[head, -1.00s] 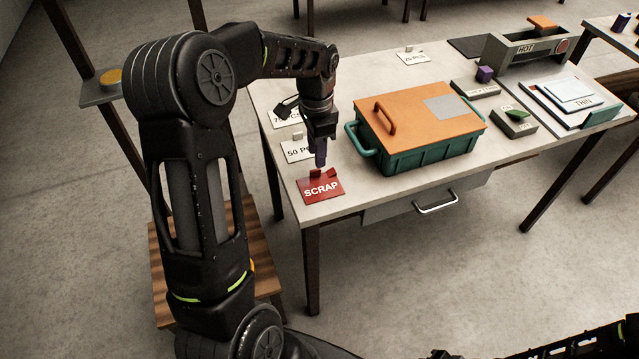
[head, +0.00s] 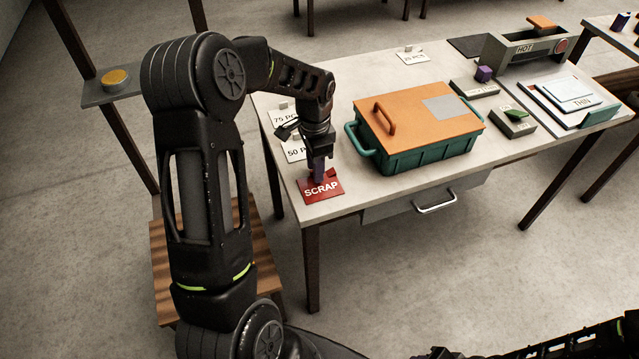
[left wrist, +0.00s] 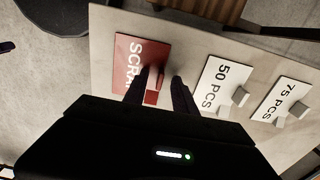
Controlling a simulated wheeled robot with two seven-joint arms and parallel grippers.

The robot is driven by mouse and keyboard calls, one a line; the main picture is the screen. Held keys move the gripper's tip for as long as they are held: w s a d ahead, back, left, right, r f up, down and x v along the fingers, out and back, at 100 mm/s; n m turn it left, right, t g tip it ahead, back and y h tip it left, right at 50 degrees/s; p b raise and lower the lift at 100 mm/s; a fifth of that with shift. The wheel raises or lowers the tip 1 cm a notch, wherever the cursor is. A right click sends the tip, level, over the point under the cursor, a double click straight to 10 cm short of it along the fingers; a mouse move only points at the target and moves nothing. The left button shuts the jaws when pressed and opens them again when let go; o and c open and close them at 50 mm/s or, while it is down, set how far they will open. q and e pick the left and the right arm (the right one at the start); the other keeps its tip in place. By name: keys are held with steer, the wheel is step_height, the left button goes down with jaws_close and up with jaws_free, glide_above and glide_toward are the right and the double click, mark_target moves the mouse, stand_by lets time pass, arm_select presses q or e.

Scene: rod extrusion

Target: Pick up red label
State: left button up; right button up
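The red SCRAP label (head: 322,193) lies flat at the table's front left corner, with a raised red tab at its back edge. It also shows in the left wrist view (left wrist: 128,55), its text sideways. My left gripper (head: 318,178) points down over the label's back edge. In the left wrist view, the two fingers of the left gripper (left wrist: 159,88) are apart, with the red tab between them. I cannot tell whether they touch it. Part of my right arm shows at the head view's bottom right; its fingers cannot be made out.
White 50 PCS (left wrist: 222,85) and 75 PCS (left wrist: 279,100) labels with grey tabs lie in a row beside the red one. A green crate (head: 425,155) with an orange lid (head: 415,110) stands to the right. A drawer handle (head: 436,203) sticks out from the table's front.

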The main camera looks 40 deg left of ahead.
arm_select(q)
jaws_close()
stand_by(0.3)
stand_by(0.3)
